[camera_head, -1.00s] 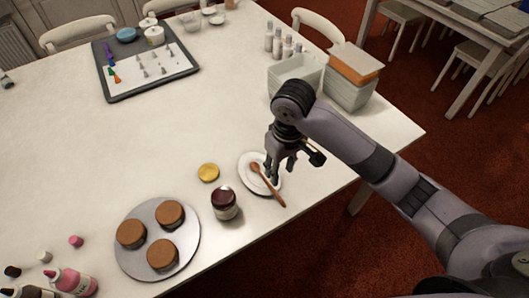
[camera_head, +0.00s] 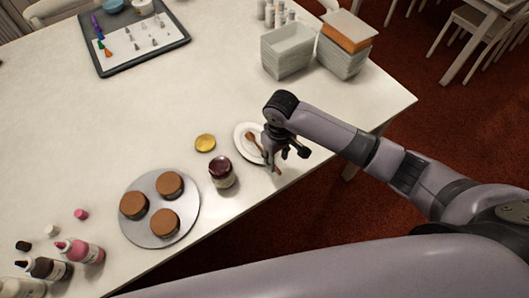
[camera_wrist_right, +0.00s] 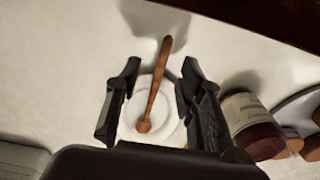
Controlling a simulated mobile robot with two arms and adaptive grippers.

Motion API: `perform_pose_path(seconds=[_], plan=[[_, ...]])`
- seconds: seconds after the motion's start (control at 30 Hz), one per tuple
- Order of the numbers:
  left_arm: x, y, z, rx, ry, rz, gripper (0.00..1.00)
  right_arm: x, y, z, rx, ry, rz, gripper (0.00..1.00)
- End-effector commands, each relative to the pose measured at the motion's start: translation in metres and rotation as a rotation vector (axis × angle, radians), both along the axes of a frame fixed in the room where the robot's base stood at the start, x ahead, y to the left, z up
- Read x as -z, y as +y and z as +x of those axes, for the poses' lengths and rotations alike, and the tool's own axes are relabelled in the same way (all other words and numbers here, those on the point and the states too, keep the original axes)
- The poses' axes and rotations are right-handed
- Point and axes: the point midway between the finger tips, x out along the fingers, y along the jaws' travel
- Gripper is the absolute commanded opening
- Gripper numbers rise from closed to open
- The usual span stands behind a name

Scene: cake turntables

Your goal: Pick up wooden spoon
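The wooden spoon (camera_head: 254,141) lies across a small white plate (camera_head: 243,132), its handle reaching past the plate's rim toward the table's front edge. My right gripper (camera_head: 273,163) is above the spoon and hides part of it in the head view. In the right wrist view, the spoon (camera_wrist_right: 154,88) lies between the two open fingers of the right gripper (camera_wrist_right: 153,95), with its bowl on the plate (camera_wrist_right: 168,126). The fingers appear apart from it. My left gripper is not in view.
A dark jam jar (camera_head: 222,172) stands close left of the plate, with a yellow lid (camera_head: 205,143) nearby. A round tray (camera_head: 190,219) holds three brown cakes. Grey bins (camera_head: 287,55) stand behind. Bottles (camera_head: 83,251) stand at the lower left.

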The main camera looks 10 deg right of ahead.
Motion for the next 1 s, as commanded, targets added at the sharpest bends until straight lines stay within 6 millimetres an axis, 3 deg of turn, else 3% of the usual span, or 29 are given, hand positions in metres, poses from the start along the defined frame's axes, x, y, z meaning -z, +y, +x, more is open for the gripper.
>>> perform_pose_path(seconds=[0.3, 0.57, 1.0], plan=[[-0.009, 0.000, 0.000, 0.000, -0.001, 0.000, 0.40, 0.041, 0.003, -0.004, 0.000, 0.001, 0.000, 0.35], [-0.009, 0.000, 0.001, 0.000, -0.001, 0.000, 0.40, 0.044, 0.003, -0.004, -0.001, 0.000, -0.001, 0.35], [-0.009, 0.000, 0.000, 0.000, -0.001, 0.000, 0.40, 0.043, 0.003, -0.003, -0.001, 0.000, -0.001, 0.06]])
